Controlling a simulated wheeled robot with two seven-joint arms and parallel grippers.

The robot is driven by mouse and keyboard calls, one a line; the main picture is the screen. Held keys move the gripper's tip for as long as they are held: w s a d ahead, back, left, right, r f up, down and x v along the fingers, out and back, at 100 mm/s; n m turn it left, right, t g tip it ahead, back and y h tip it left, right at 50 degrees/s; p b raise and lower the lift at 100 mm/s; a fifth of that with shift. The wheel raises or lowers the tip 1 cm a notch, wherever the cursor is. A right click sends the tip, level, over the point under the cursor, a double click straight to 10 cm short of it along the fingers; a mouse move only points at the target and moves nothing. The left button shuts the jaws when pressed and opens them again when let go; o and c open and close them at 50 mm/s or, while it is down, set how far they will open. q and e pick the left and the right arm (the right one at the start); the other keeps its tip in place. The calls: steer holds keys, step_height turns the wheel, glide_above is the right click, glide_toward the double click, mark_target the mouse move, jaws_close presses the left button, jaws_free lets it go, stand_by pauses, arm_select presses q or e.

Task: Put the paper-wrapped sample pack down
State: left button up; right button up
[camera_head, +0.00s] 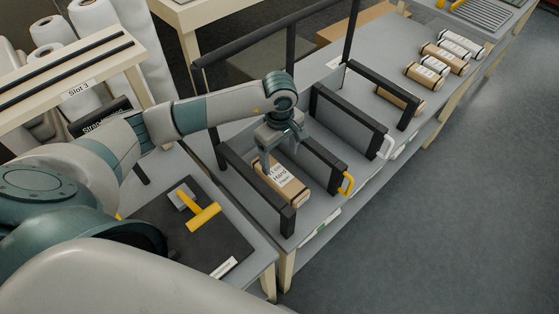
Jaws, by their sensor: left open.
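The paper-wrapped sample pack (284,183) is a brown pack with a printed white label. It lies on the grey bench (318,218) between two black divider frames (258,188). My left gripper (282,152) is over the far end of the pack, pointing down, with its fingers apart. Whether the fingers touch the pack cannot be told from this angle. The gripper partly covers the pack's far end. My right gripper is not in view.
Several wrapped rolls (444,58) lie at the far right. A yellow-handled tool (203,216) lies on a dark mat (227,250). White rolls stand at upper left.

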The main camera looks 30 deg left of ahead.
arm_select(q)
steer(key=shift+r, duration=0.85)
stand_by(1.2)
steer(key=w+d+r+n+g+h+b, duration=0.1)
steer(key=d+n+b, duration=0.3)
steer(key=n, duration=1.1)
steer(key=w+d+r+n+g+h+b, duration=0.2)
steer(key=d+n, duration=0.4)
steer(key=n, duration=0.9)
steer(key=shift+w+d+r+b, duration=0.35)
steer(key=shift+w+r+b, duration=0.15)
steer(key=shift+w+b, duration=0.35)
steer(key=shift+c, duration=0.3)
